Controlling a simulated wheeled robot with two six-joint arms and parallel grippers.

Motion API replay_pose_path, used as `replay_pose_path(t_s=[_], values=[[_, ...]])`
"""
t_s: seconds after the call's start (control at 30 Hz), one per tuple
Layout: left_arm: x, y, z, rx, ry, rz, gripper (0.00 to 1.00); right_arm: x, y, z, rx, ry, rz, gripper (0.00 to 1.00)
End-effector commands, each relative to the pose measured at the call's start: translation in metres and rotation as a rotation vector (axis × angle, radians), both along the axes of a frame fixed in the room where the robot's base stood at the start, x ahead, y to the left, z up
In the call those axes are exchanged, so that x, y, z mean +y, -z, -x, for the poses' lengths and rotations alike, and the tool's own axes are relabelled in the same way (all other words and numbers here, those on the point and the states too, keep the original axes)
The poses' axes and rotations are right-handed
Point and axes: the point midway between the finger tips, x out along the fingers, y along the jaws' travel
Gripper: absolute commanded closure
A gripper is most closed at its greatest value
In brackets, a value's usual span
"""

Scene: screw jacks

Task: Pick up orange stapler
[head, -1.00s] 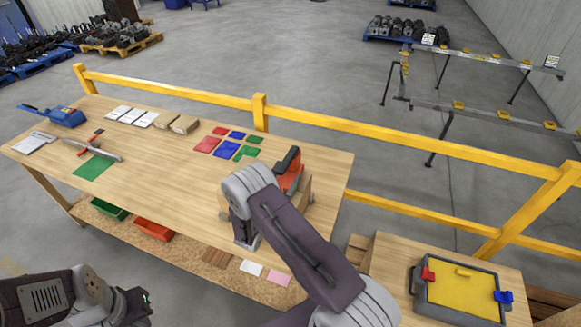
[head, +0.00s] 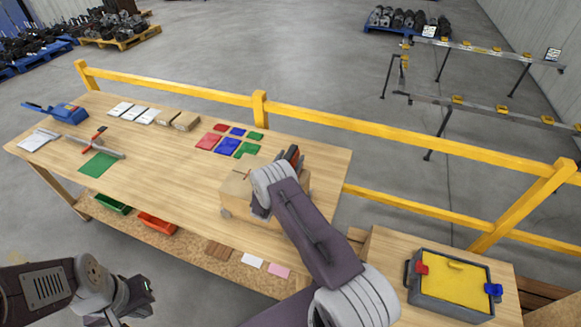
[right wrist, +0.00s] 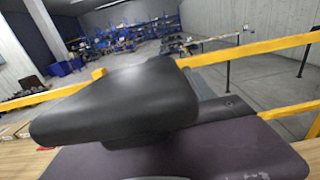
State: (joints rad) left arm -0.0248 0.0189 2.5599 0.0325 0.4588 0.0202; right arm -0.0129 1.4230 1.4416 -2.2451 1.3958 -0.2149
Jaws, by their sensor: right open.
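The orange stapler (head: 291,155) is a small orange and dark shape near the right end of the wooden workbench in the head view. My right wrist hides most of it. My right gripper (head: 262,207) is over the bench just in front of and left of it, beside a cardboard box. Its jaws are largely hidden by the wrist; it is open, with no object seen in it. A dark wedge-shaped part fills the middle of the right wrist view, and the stapler cannot be made out there. My left gripper (head: 137,298) is low at the left, off the bench; its jaws are unclear.
The workbench (head: 165,185) holds a cardboard box (head: 235,188), coloured flat pieces (head: 228,146), a blue tool (head: 68,113) and a green sheet (head: 97,164). A yellow rail (head: 390,134) runs behind it. A yellow-topped case (head: 452,282) stands at right.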

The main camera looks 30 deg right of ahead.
Motion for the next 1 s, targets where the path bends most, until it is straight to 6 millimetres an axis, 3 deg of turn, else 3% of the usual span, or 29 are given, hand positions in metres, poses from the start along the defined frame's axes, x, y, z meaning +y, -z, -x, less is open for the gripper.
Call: replay_pose_path(t_s=[0.1,0.13,0.33,1.0], values=[[0.0,0.0008,0.0001,0.0,0.0,0.0,1.0,0.0003,0.0008,0.0001,0.0,0.0,0.0,0.38],[0.0,0.0008,0.0001,0.0,0.0,0.0,1.0,0.0004,0.0008,0.0002,0.0,0.0,0.0,0.44],[0.0,0.0008,0.0001,0.0,0.0,0.0,1.0,0.0006,0.0006,0.0002,0.0,-0.001,0.0,0.99],[0.0,0.0007,0.0,0.0,0.0,0.0,1.0,0.0003,0.0002,0.0004,0.001,0.0,0.001,1.0]])
